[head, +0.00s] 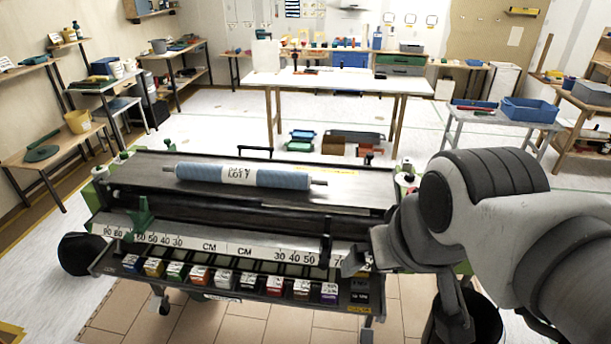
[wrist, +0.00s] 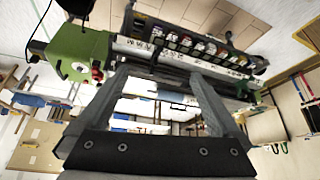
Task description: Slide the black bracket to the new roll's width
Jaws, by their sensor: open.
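The black bracket (head: 326,245) stands upright on the right part of the white CM scale (head: 228,247), just right of the 50 mark. The new roll (head: 243,176), blue with a white label, lies on top of the pasting machine, its right end a little left of the bracket. A green bracket (head: 140,216) sits on the left part of the scale. My gripper (head: 356,262) is close to the right of the black bracket, with a small gap seeming to remain. In the wrist view my gripper (wrist: 163,82) has its fingers apart, with nothing clearly between them.
A rack of several coloured boxes (head: 248,283) runs along the machine's front, below the scale. The machine's green side (wrist: 80,55) shows in the wrist view. A white table (head: 335,80) stands behind, and a grey table with a blue bin (head: 530,109) is at the right.

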